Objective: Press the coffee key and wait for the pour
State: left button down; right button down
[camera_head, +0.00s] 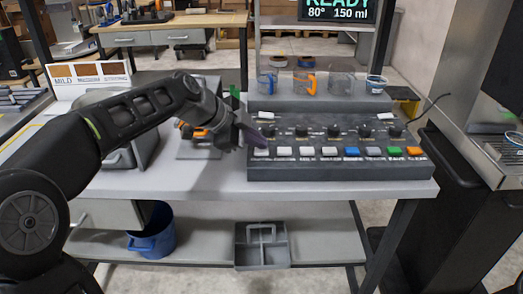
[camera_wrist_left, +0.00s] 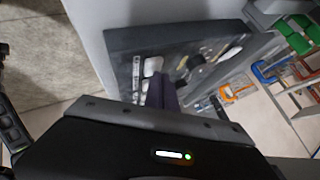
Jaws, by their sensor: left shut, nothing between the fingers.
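The dark dispenser panel (camera_head: 340,170) stands on the table with a front row of coloured keys: several white ones at left, then blue, grey, green and orange. Small labels sit by the keys, too small for me to read, so I cannot tell which is the coffee key. My left gripper (camera_head: 258,138) is shut and empty, its purple fingertips over the panel's left end, just behind the leftmost white key (camera_head: 261,152). In the left wrist view the fingertips (camera_wrist_left: 161,92) point at the panel (camera_wrist_left: 125,40) near white keys (camera_wrist_left: 153,66). I cannot tell whether they touch. My right gripper is out of view.
A screen (camera_head: 338,10) reads READY, 80°, 150 ml. Several clear mugs stand on the ledge behind the panel, one with an orange handle (camera_head: 305,83). A blue bucket (camera_head: 151,235) and a grey caddy (camera_head: 262,246) are on the lower shelf. The table front is clear.

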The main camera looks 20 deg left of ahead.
aim_at(258, 151)
pick_arm(q)
jog(key=shift+f, duration=0.25)
jog(key=shift+r, duration=0.1)
dwell(0.5)
jog(key=shift+r, duration=0.8)
jog(key=shift+r, duration=0.1)
jog(key=shift+r+p, duration=1.65)
jog(key=shift+r, duration=0.8)
jog(key=shift+f, duration=0.1)
